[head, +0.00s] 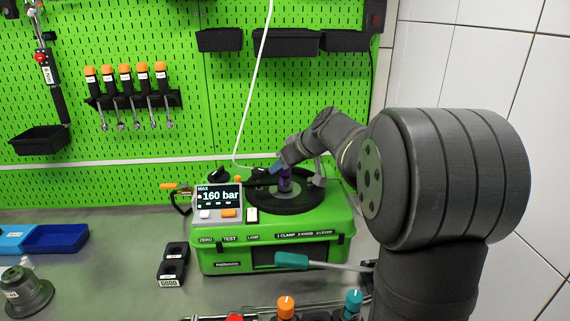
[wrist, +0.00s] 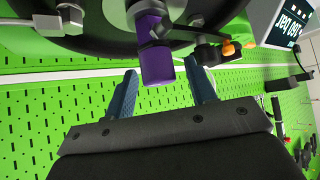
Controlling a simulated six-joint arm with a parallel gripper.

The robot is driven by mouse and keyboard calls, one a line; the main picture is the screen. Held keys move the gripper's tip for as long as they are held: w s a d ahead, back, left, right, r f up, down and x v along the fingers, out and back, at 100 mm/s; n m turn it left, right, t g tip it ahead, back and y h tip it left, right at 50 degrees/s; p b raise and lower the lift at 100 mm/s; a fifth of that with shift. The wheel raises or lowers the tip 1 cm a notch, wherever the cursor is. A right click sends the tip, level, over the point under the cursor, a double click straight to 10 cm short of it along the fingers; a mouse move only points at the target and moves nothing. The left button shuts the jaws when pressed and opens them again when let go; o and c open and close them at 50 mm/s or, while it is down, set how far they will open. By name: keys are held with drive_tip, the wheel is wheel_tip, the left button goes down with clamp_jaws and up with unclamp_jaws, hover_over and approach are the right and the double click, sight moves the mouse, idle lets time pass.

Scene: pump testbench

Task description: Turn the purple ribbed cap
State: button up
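The purple ribbed cap (head: 285,180) stands on the black round plate (head: 308,203) on top of the green test bench (head: 271,261). In the wrist view the cap (wrist: 157,62) points down from the dark fitting, its end between my two blue fingers. My gripper (wrist: 160,68) is open, with a gap showing on both sides of the cap. In the head view my gripper (head: 276,168) is beside the upper part of the cap and partly covers it. A dark clamp-like part crosses the cap in the wrist view.
The display (head: 218,196) reads 160 bar. A teal-handled lever (head: 292,260) sticks out in front of the bench. A white cable (head: 251,95) hangs behind it.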

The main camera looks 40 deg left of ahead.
drive_tip(key=v, duration=1.7)
drive_tip(key=shift+r, duration=0.2)
drive_tip(key=shift+d, duration=0.1)
drive_tip(key=x, duration=1.7)
drive_tip(key=shift+f, duration=0.2)
